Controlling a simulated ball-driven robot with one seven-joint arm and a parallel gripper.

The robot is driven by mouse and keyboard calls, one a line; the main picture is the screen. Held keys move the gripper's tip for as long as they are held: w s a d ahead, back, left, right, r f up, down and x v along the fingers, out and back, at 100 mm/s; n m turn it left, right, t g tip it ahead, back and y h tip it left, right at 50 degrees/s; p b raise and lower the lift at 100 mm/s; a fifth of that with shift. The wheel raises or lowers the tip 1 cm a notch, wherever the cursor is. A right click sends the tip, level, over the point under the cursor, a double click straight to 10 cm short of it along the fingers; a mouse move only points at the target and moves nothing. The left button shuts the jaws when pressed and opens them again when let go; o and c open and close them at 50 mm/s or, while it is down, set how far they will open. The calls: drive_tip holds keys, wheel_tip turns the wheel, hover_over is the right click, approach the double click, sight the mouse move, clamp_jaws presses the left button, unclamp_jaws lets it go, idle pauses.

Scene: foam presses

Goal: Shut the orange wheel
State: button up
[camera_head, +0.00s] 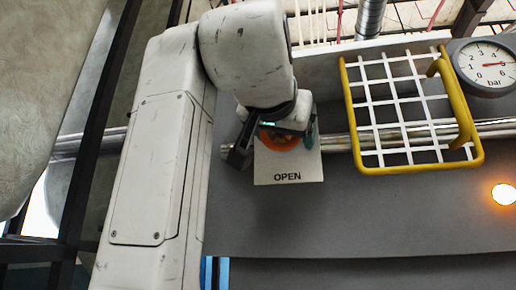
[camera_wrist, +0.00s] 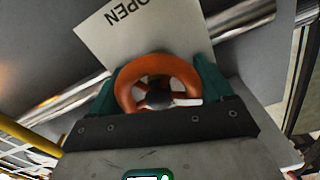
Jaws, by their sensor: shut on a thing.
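The orange wheel (camera_head: 280,141) is on the metal pipe (camera_head: 338,142), mostly hidden behind my gripper in the head view. A white plate (camera_head: 288,168) reading OPEN sits behind it. In the wrist view the wheel (camera_wrist: 157,82) is a ring with a dark hub and one pale spoke or mark at its right. My gripper (camera_wrist: 160,88) has green fingers on both sides of the wheel and is shut on its rim. In the head view my gripper (camera_head: 280,138) covers the wheel's upper part.
A yellow-framed white wire basket (camera_head: 403,112) stands to the right of the wheel. A round gauge marked bar (camera_head: 487,66) is at the far right, with a glowing orange lamp (camera_head: 504,194) below it. The grey panel (camera_head: 330,215) below the plate is clear.

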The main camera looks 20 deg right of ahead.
drive_tip(key=m, duration=0.6)
drive_tip(key=shift+s+d+f, duration=0.1)
drive_tip(key=m, duration=0.6)
drive_tip(key=shift+f, duration=0.2)
drive_tip(key=shift+d+m, duration=0.1)
drive_tip(key=shift+m, duration=0.2)
drive_tip(key=o, duration=1)
drive_tip(key=shift+c, duration=0.2)
drive_tip(key=shift+s, duration=0.15)
drive_tip(key=b+v, duration=0.3)
drive_tip(key=v, duration=0.7)
drive_tip(key=shift+s+a+b, duration=0.25)
drive_tip(key=shift+b, duration=0.05)
